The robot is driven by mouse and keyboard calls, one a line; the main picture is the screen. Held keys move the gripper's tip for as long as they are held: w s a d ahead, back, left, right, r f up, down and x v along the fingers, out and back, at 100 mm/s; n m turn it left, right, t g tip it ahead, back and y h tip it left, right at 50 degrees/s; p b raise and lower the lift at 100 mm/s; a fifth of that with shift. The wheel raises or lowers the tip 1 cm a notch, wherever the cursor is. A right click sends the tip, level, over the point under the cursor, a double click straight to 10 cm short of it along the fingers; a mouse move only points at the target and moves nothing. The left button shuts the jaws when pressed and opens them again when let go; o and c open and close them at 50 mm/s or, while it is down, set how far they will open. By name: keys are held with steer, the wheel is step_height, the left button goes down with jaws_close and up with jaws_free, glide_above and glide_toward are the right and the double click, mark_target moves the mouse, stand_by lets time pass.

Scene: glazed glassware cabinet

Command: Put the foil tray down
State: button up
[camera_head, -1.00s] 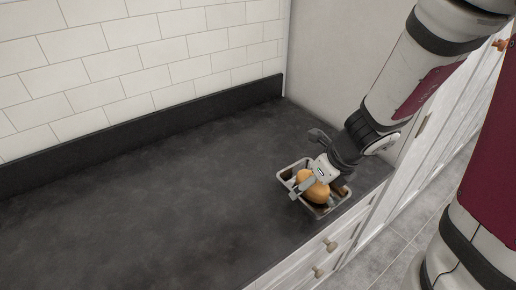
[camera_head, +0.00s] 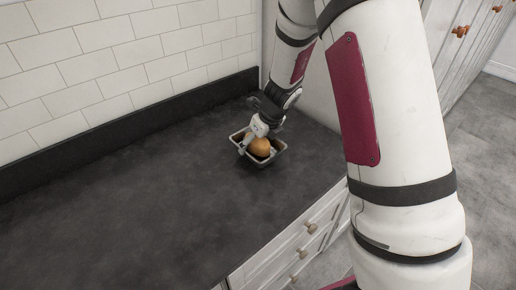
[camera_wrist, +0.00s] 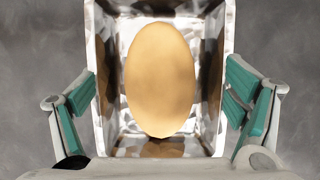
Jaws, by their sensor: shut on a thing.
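The foil tray (camera_head: 273,157) is a shiny, open rectangular tray at the back right of the dark countertop. An oval, orange-brown item (camera_head: 260,146) lies in it. My gripper (camera_head: 257,129) is at the tray. In the wrist view, its green-padded fingers (camera_wrist: 160,76) stand at the left and right outer walls of the tray (camera_wrist: 212,75), shut on it. The oval item (camera_wrist: 160,80) lies between those walls, apart from the fingers. The tray looks level, on or just above the counter; I cannot tell whether its bottom touches.
The dark countertop (camera_head: 130,215) is bare to the left of the tray. A black backsplash (camera_head: 110,136) and white tiled wall (camera_head: 120,60) run behind it. A pale side panel (camera_head: 318,100) closes the right end. White drawers (camera_head: 300,255) lie below the front edge.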

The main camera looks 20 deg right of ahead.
steer(key=shift+f, duration=1.4)
steer(key=shift+f, duration=0.1)
steer(key=o, duration=0.9)
